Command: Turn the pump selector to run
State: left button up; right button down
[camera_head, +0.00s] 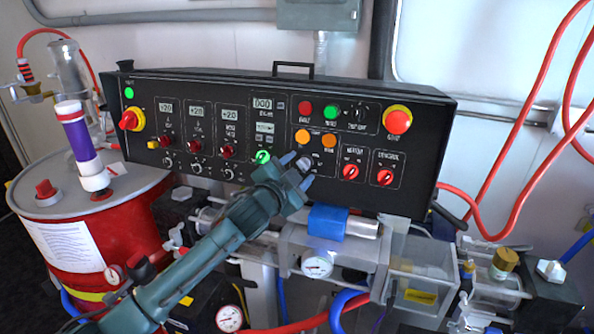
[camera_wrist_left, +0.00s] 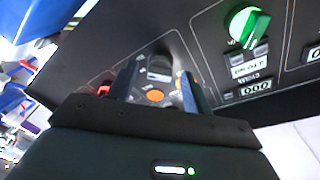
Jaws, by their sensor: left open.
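The black control panel (camera_head: 230,110) spans the middle of the head view. My left gripper (camera_head: 299,171) is open at the lower middle of its face, fingers pointing at the panel. A dark grey knob (camera_wrist_left: 158,70) shows between the fingers in the left wrist view, with an orange button (camera_wrist_left: 153,95) near it. The fingers partly hide that knob (camera_head: 304,163) in the head view; I cannot tell whether they touch it. A green-lit knob (camera_head: 262,157) is just left of the gripper and also shows in the left wrist view (camera_wrist_left: 248,25). I cannot read which is the pump selector. My right gripper is not in view.
Two red knobs (camera_head: 350,171) (camera_head: 385,177) are right of the gripper. A red stop button (camera_head: 397,121) is at the upper right. A red drum (camera_head: 95,225) stands at left. Pipework with a blue-wrapped cylinder (camera_head: 328,222) lies below the panel.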

pick_arm(q)
jog(key=shift+s, duration=0.15)
jog(key=b+v, duration=0.2)
jog(key=v, duration=1.1)
jog(key=s+a+f+n+g+y, duration=0.1)
jog(key=s+a+f+n, duration=0.2)
jog(key=s+f, duration=0.5)
jog(key=s+a+f+n+g+y, duration=0.2)
jog(key=s+f, duration=0.7)
jog(key=f, duration=0.5)
jog(key=s+a+f+n+g+y, duration=0.1)
jog(key=s+a+f+n, duration=0.3)
jog(key=f, duration=0.7)
jog(key=s+n+g, duration=0.1)
jog(key=s+n, duration=0.1)
jog(key=s, duration=0.2)
jog(key=shift+s+f+n+y, duration=0.25)
jog(key=shift+n+y, duration=0.05)
